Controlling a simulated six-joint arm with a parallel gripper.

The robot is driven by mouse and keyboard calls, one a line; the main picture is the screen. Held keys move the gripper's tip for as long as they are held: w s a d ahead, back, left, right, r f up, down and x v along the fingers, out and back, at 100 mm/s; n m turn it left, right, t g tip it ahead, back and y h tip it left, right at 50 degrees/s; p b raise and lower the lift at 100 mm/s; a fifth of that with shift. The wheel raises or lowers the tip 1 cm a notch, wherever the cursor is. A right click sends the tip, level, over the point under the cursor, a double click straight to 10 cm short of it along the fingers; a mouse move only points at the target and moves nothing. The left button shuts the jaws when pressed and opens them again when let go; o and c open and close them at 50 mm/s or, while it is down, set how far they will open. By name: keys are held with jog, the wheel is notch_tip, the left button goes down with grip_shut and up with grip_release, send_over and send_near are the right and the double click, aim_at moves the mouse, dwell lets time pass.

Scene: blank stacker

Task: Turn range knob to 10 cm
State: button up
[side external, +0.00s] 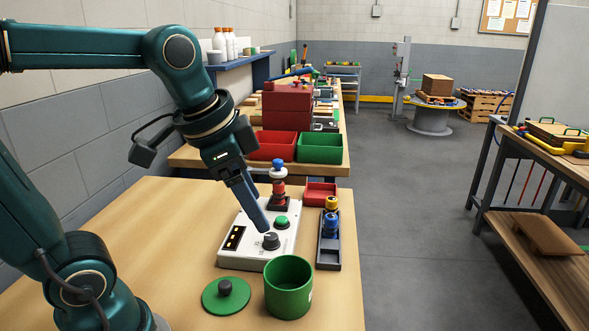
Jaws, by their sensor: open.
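The range knob (271,240) is a dark round knob at the front of a white control box (237,258) on the wooden table. The box also has a green button (281,222) and a dark display with lit orange marks (234,238). The scale around the knob is too small to read. My gripper (263,228) points down at a slant, with its tips just above and behind the knob. The jaws are open, though their gap is hard to see from this side. I cannot tell whether they touch the knob.
A green cup (289,289) and a green lid with a dark knob (226,296) stand in front of the box. A dark tray (329,253) with blue and yellow knobbed parts lies right. A small red bin (320,193) and a red-and-blue post (279,188) stand behind.

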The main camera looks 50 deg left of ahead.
jog(key=w+a+f+m+g, duration=0.1)
jog(key=w+a+f+g, duration=0.15)
jog(key=w+a, duration=0.35)
jog(key=g, duration=0.2)
send_over(272, 236)
jog(key=shift+n, duration=0.4)
notch_tip(272, 236, down, 7)
jog(key=shift+f, duration=2.7)
grip_shut()
